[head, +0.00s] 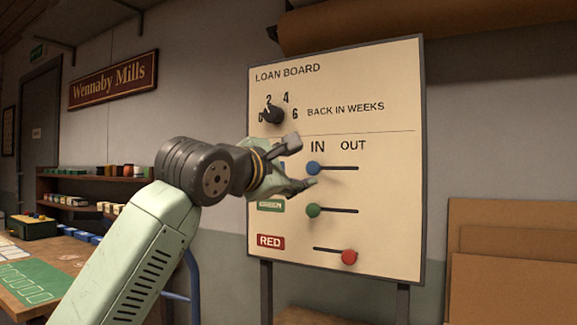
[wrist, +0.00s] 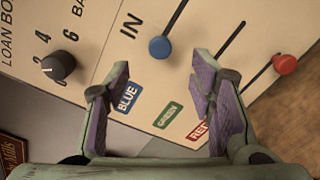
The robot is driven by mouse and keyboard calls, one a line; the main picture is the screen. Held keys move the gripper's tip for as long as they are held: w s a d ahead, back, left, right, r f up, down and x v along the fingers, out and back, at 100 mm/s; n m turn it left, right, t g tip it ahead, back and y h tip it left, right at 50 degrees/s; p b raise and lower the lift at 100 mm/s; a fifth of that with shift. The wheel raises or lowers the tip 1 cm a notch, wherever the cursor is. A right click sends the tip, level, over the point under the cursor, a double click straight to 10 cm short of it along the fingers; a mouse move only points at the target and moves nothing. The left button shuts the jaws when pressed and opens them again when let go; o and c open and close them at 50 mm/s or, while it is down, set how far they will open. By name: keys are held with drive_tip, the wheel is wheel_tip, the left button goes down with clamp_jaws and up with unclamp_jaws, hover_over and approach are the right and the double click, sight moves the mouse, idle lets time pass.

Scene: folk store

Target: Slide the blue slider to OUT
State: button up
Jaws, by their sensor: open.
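The blue slider (head: 313,168) is a round knob at the left, IN end of its dark horizontal slot on the cream loan board (head: 380,100). The slot's bare part runs right, under OUT. My gripper (head: 298,163) is open in front of the board, just left of the blue slider, and mostly covers the BLUE label in the head view. In the wrist view the blue slider (wrist: 160,47) lies ahead of the gap between the purple-padded fingers of my gripper (wrist: 162,75). Nothing is between the fingers, and I see no contact with the knob.
The green slider (head: 313,210) sits at its slot's IN end, below the blue one; my finger hides it in the wrist view. The red slider (head: 349,257) is at the OUT end. A black dial (head: 273,113) is above. Cardboard sheets (head: 510,260) stand at right.

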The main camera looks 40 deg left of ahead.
sight(312, 168)
drive_tip(key=p+x, duration=0.2)
drive_tip(key=x, duration=0.5)
drive_tip(key=shift+w+r+p, duration=0.1)
drive_tip(key=shift+w+p, duration=0.15)
drive_tip(key=shift+p, duration=0.15)
drive_tip(key=shift+w+a, duration=0.1)
drive_tip(key=shift+w, duration=0.3)
drive_tip(key=shift+c, duration=0.5)
drive_tip(key=c, duration=0.8)
drive_tip(key=shift+o, duration=0.2)
